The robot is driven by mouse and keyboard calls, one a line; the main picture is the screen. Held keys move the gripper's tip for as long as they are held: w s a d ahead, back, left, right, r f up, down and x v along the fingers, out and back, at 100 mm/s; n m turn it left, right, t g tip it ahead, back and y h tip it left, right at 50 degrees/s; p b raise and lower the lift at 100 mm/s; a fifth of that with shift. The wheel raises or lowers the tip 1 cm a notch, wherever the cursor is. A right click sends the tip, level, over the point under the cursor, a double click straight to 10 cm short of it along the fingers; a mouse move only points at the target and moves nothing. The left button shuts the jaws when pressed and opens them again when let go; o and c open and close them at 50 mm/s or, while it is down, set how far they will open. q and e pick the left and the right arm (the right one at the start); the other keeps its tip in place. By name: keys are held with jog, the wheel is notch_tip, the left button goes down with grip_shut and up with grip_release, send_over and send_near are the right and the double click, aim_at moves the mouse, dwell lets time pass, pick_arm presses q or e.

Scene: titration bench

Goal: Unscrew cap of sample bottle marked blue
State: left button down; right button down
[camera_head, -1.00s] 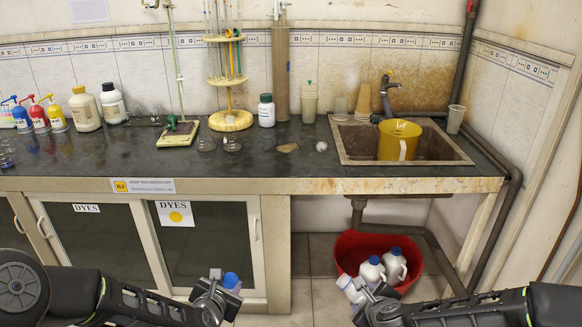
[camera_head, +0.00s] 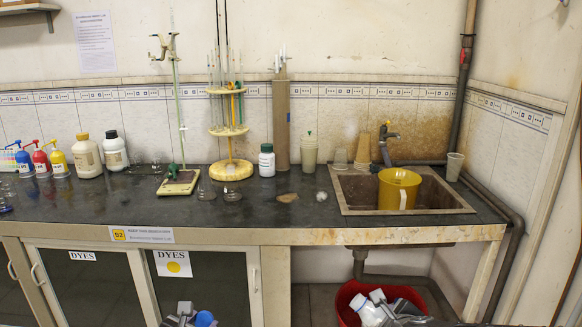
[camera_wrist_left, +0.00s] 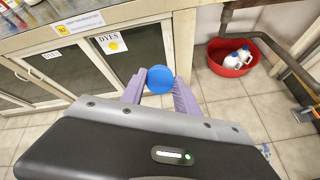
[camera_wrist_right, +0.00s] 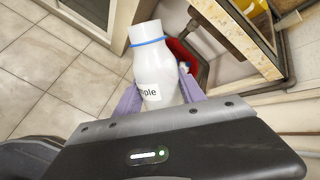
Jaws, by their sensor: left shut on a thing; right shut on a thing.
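My left gripper (camera_wrist_left: 159,94) is shut on a round blue cap (camera_wrist_left: 160,79). The cap also shows at the lower edge of the head view (camera_head: 204,319), apart from any bottle. My right gripper (camera_wrist_right: 157,96) is shut on a white sample bottle (camera_wrist_right: 150,68), which is tilted. The bottle has a blue band (camera_wrist_right: 148,43) round its neck and a label ending in "mple". Its neck shows white with no blue cap on it. In the head view the bottle (camera_head: 368,312) is at the bottom right, in front of the red tub. The two grippers are well apart.
The dark bench (camera_head: 110,211) stands ahead with dye bottles, stands and a white jar (camera_head: 266,160). A sink with a yellow mug (camera_head: 398,189) is at the right. Below it a red tub (camera_wrist_left: 214,64) holds white bottles with blue caps. The floor before the bench is open.

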jog(key=shift+f+m+t+y+b, duration=0.2)
jog(key=shift+m+t+y+b, duration=1.35)
jog(key=shift+b, duration=7.3)
jog(key=shift+f+m+t+y+b, duration=0.15)
jog(key=shift+m+t+y+b, duration=1.35)
jog(key=shift+b, duration=7.3)
jog(key=shift+r+t+h+b, duration=0.25)
jog(key=shift+t+b, duration=0.2)
jog(key=shift+b, duration=0.3)
